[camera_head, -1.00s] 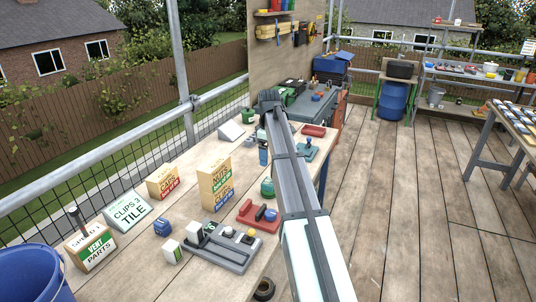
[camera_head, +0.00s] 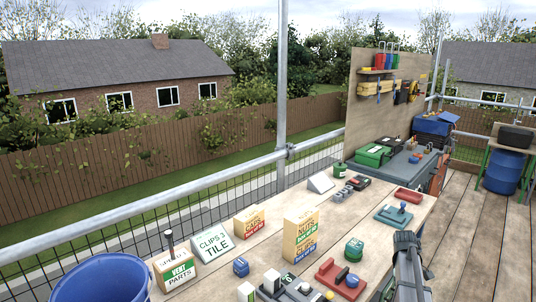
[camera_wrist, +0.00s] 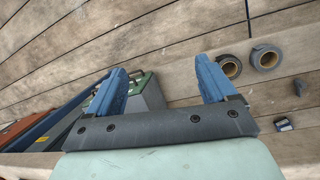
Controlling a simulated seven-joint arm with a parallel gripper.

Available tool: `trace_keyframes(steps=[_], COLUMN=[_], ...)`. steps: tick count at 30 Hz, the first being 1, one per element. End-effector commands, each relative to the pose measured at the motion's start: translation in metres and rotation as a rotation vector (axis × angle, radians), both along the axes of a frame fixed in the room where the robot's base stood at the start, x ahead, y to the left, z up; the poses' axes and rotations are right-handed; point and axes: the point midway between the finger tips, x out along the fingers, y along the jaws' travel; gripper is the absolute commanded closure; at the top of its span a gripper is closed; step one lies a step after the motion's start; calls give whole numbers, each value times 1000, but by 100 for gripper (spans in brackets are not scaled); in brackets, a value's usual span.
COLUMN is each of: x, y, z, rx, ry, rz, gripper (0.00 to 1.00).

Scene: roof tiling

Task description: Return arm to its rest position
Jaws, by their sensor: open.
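My arm (camera_head: 408,265) shows at the lower right of the head view, beside the right edge of the workbench. Its hand end is hard to make out there. In the wrist view, my gripper (camera_wrist: 166,80) has its two blue fingers spread wide apart. Nothing is held between them. Wooden boards (camera_wrist: 180,40) and part of a green and grey box (camera_wrist: 147,92) show beyond the fingers, apart from them.
The workbench (camera_head: 345,230) carries a yellow carton (camera_head: 299,236), a clips box (camera_head: 213,243), a parts box (camera_head: 174,270), a red tray (camera_head: 340,280) and a teal fixture (camera_head: 394,215). A blue bucket (camera_head: 100,285) stands lower left. Two dark rolls (camera_wrist: 230,67) lie on the boards.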

Motion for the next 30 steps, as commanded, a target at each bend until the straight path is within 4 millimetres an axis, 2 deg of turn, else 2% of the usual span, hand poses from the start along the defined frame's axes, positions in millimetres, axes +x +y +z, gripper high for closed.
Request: trace_keyframes(steps=[1,8,14,23,30], x=[-14,-60,-100,-160,-222], y=[2,15,48,124,191], z=[-19,-93,-152,-225,-274], rx=[-1,-6,10,55,86], ry=[8,24,45,100,167], rz=[-16,-88,-151,-245,-335], gripper=[15,15,15,15,15])
